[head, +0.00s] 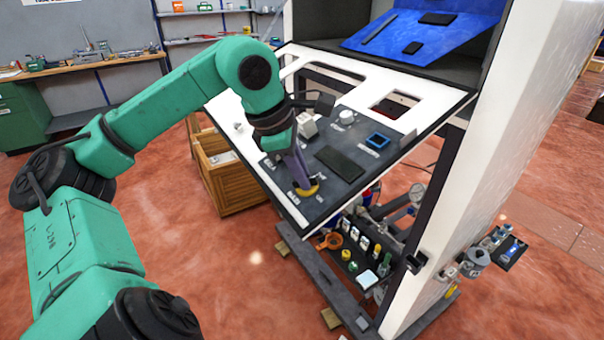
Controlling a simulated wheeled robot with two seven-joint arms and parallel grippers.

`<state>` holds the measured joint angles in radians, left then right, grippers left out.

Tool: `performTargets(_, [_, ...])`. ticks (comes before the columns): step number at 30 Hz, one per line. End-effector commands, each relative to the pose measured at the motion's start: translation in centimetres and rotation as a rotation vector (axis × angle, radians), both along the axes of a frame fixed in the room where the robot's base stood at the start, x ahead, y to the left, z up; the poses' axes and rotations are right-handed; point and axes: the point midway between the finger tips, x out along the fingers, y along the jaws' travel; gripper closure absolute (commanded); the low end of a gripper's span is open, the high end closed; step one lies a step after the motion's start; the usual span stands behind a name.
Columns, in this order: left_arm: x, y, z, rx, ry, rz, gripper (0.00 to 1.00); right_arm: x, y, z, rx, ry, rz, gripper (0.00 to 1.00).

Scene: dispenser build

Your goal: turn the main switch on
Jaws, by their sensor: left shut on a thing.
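The main switch (307,190) is on the dark control panel (284,182) of the dispenser, near the panel's lower corner. Its yellow base shows, with small white labels around it. My left gripper (302,177) reaches down onto it from above. Its purple-grey fingers are shut on the switch. The fingers hide the switch's handle, so I cannot tell which way it points. My right gripper is not in view.
The panel also bears a blue-framed square part (378,141), a white round knob (346,117) and a dark rectangular plate (340,163). A wooden crate (229,185) stands on the floor behind. Valves and fittings fill a lower shelf (345,262).

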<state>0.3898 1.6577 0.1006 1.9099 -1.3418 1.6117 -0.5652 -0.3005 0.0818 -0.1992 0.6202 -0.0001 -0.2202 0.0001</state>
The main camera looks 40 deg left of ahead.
Motion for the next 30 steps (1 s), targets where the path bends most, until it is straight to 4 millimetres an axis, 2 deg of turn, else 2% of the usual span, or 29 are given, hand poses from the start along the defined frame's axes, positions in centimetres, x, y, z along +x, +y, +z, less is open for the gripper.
performTargets(18, [-0.09,-0.06,0.07,0.208,-0.065,-0.539,1.00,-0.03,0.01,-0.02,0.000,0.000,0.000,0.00])
performTargets(30, [-0.14,-0.06,0.08,0.307,-0.096,-0.793,1.00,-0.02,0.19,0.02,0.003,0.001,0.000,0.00])
